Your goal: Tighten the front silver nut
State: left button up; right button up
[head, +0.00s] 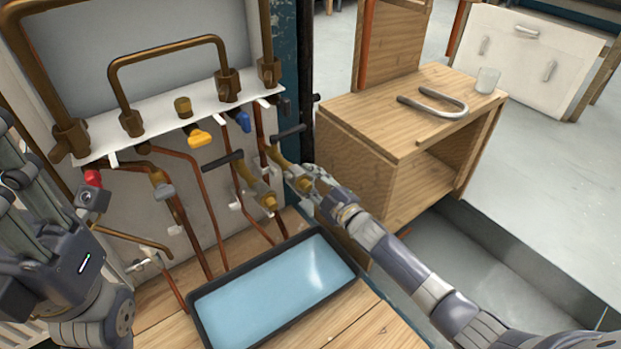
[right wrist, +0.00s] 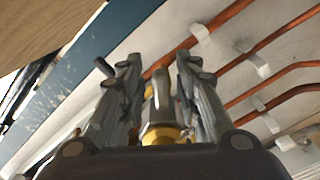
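A brass valve body with a silver nut (right wrist: 160,108) lies between the fingers of my right gripper (right wrist: 160,85) in the right wrist view. The fingers stand on either side of it, close to its sides; whether they press on it I cannot tell. In the head view my right gripper (head: 308,181) is at the brass front valve (head: 284,161) with the black lever, and its fingers hide the nut. My left gripper (head: 25,185) is at the left edge, away from the valves, and whether it is open is unclear.
A blue-bottomed tray (head: 270,295) lies on the wooden bench below the pipes. A second black-lever valve (head: 247,180) stands just left of the front one. Copper pipes (head: 205,195) run down the panel. A wooden cabinet (head: 390,135) with a U-shaped pipe (head: 435,108) stands right.

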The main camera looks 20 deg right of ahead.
dwell(0.4)
jog(key=shift+n+b, duration=0.45)
jog(key=shift+n, duration=0.05)
jog(key=n+b, duration=0.1)
jog(key=r+n+b, duration=0.1)
jog(key=n, duration=0.1)
jog(key=r+n+b, duration=0.1)
jog(key=shift+d+n, duration=0.4)
jog(key=s+d+f+m+g+h+p, duration=0.2)
jog(key=s+f+m+p, duration=0.1)
jog(key=s+p, duration=0.6)
jog(key=s+d+f+m+g+h+p, duration=0.2)
jog(key=s+d+f+m+g+p, duration=0.1)
jog(key=s+p, duration=0.6)
jog(key=s+d+f+m+g+h+p, duration=0.1)
jog(key=s+d+f+m+g+p, duration=0.1)
jog(key=s+p, duration=0.7)
jog(key=shift+s+d+f+m+g+h+p, duration=0.35)
jog(key=shift+f+p, duration=0.2)
jog(key=shift+p, duration=1.4)
